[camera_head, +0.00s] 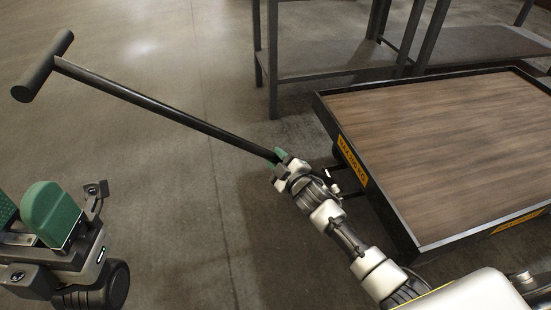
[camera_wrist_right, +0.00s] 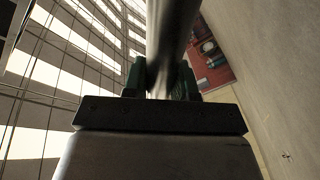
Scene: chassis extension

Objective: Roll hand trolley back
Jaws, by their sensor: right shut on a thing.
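The hand trolley (camera_head: 440,130) is a flat cart with a brown wood-look deck, a dark raised rim and yellow labels, on the right in the head view. Its long black handle bar (camera_head: 165,107) reaches up to the left and ends in a T-shaped grip (camera_head: 43,66). My right gripper (camera_head: 279,157) is shut on the lower part of the bar, close to the trolley. The right wrist view shows the bar (camera_wrist_right: 168,40) between the green fingers (camera_wrist_right: 160,78).
A dark metal table frame (camera_head: 272,60) stands behind the trolley, with another table (camera_head: 480,45) at the back right. The concrete floor (camera_head: 150,160) is open on the left and under the handle.

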